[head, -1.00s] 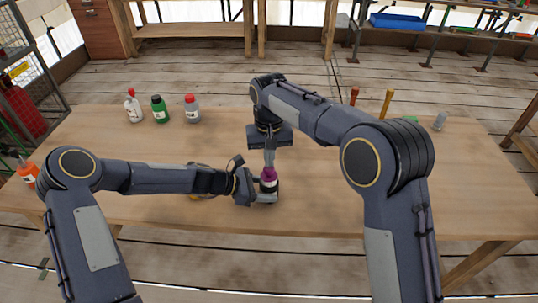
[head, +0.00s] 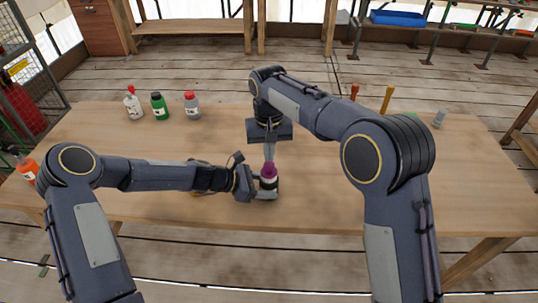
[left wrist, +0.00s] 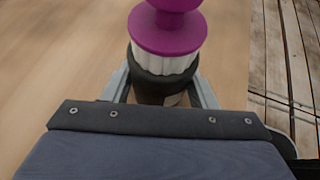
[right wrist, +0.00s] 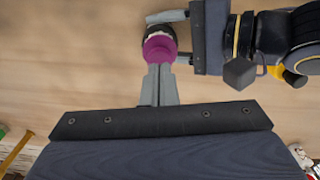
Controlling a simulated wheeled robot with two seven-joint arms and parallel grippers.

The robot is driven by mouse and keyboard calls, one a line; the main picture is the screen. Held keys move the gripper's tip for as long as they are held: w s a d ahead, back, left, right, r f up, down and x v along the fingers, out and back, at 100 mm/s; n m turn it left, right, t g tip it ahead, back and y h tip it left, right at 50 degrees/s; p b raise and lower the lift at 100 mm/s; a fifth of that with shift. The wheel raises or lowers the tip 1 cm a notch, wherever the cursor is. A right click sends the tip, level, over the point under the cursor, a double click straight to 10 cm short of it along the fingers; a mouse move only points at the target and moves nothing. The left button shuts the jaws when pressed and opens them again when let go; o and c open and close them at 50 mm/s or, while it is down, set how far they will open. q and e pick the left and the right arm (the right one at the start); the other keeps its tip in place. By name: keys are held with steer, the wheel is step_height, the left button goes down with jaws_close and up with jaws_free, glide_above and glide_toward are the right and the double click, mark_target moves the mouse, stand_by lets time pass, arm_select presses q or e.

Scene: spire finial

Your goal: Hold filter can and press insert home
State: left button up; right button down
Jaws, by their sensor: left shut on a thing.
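The black filter can (left wrist: 160,92) stands upright on the table, between the two fingers of my left gripper (left wrist: 165,88), which is shut on it. The white pleated insert (left wrist: 165,60) with its purple top (left wrist: 168,32) sits in the can's mouth, and a band of white pleats shows above the black rim. In the head view the purple top (head: 268,169) is under my right gripper (head: 269,158). My right gripper's fingers are together, with tips at the purple top (right wrist: 159,49) in the right wrist view. I cannot tell whether they touch it.
Three bottles, white (head: 133,103), green (head: 159,106) and grey with a red cap (head: 192,105), stand at the back left of the wooden table (head: 330,205). An orange bottle (head: 27,171) is at the left edge. Upright orange tools (head: 387,98) stand at the back right.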

steer(key=shift+r, duration=2.7)
arm_select(q)
steer(key=o, duration=0.9)
steer(key=shift+c, duration=0.2)
